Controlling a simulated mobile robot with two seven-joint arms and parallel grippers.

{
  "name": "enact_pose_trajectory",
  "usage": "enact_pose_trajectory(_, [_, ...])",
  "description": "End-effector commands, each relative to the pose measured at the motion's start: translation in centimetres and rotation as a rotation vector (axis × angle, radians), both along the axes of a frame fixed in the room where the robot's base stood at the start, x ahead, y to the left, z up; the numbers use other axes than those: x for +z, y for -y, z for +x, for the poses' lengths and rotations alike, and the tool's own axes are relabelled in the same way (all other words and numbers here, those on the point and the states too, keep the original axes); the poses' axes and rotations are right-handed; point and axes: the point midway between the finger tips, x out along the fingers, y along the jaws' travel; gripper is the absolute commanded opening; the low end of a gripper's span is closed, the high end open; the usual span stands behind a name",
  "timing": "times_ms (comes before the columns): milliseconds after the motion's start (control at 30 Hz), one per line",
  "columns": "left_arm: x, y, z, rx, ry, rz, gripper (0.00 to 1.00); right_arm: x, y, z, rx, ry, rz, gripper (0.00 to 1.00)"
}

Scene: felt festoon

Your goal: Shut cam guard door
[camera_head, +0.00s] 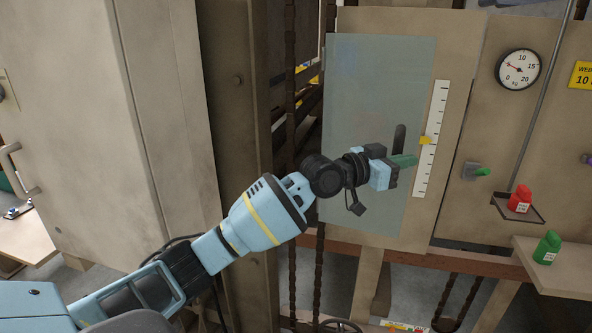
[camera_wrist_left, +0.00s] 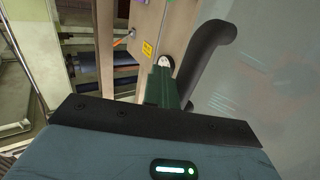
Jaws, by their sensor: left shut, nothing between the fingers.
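The cam guard door (camera_head: 370,90) is a beige frame with a large see-through pane, at the upper middle of the head view. I cannot tell for sure whether it stands slightly ajar. Its dark bar handle (camera_head: 399,137) is on the pane's right side; it also shows in the left wrist view as a thick bent bar (camera_wrist_left: 207,55). My left gripper (camera_head: 408,160) is shut and empty, its green fingers in front of the pane beside the handle's lower end. In the left wrist view the green fingers (camera_wrist_left: 164,88) lie just left of the handle. My right gripper is out of view.
A white scale with a yellow slider (camera_head: 425,140) runs along the door's right side. A large beige cabinet (camera_head: 110,110) stands left.

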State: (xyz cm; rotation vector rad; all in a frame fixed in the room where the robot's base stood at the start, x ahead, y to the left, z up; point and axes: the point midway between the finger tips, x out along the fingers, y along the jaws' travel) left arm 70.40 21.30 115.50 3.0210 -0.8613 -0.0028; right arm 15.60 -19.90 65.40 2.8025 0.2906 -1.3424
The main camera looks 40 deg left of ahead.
Motion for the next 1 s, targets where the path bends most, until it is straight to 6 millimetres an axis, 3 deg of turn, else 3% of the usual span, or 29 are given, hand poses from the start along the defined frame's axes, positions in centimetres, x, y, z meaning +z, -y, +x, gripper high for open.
enact_pose_trajectory(1000, [0.22,0.15,-0.15,0.0,0.002,-0.001,0.0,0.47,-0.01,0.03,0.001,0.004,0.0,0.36])
